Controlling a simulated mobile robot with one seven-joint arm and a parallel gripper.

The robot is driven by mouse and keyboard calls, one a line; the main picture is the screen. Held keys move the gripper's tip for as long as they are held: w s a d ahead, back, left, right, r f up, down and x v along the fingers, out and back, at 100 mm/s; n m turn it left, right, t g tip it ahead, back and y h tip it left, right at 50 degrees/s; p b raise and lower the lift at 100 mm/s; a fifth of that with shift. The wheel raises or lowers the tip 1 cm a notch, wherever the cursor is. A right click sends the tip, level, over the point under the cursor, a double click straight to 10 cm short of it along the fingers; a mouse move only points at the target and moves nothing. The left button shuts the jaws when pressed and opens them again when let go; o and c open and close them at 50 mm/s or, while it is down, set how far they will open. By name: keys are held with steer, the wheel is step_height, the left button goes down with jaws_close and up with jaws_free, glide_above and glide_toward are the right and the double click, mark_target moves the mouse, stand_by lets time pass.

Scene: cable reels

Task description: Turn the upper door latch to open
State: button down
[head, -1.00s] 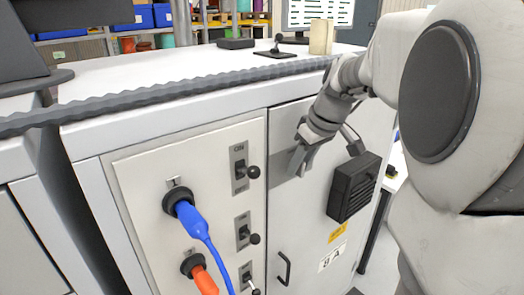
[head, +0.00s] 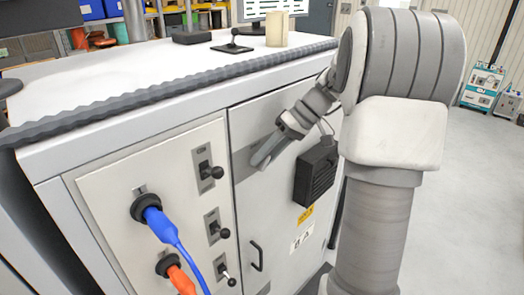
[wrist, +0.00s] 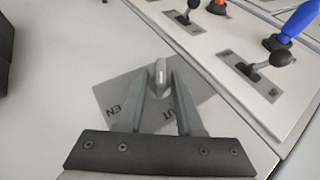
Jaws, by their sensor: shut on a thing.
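The upper door latch (wrist: 160,72) is a small light-grey handle on a grey plate (wrist: 112,98) with partly covered lettering. The plate also shows as a grey patch on the cabinet door in the head view (head: 243,158). My gripper (wrist: 165,82) has its two fingers on either side of the latch, shut on it. In the head view my gripper (head: 261,162) reaches down to the upper left part of the door (head: 270,205), and the latch is hidden behind the fingers. The door sits flush in the cabinet front.
Left of the door is a panel with black-knobbed switches (head: 211,172), a blue plug (head: 158,222) and an orange plug (head: 180,278). A black box (head: 316,176) sticks out right of my gripper. A lower handle (head: 257,256) is on the door.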

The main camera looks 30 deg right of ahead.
steer(key=y, duration=0.1)
steer(key=m+y+p, duration=0.1)
steer(key=y, duration=0.1)
steer(key=g+y, duration=0.1)
steer(key=y, duration=0.1)
steer(key=shift+w+d+f, duration=0.1)
steer(key=shift+d+f, duration=0.05)
steer(key=shift+d, duration=0.15)
steer(key=y, duration=0.1)
steer(key=m+y, duration=0.1)
steer(key=y, duration=0.1)
steer(key=m+y, duration=0.1)
steer(key=y, duration=0.1)
steer(key=shift+f+p, duration=0.3)
steer(key=c, duration=0.9)
jaws_free()
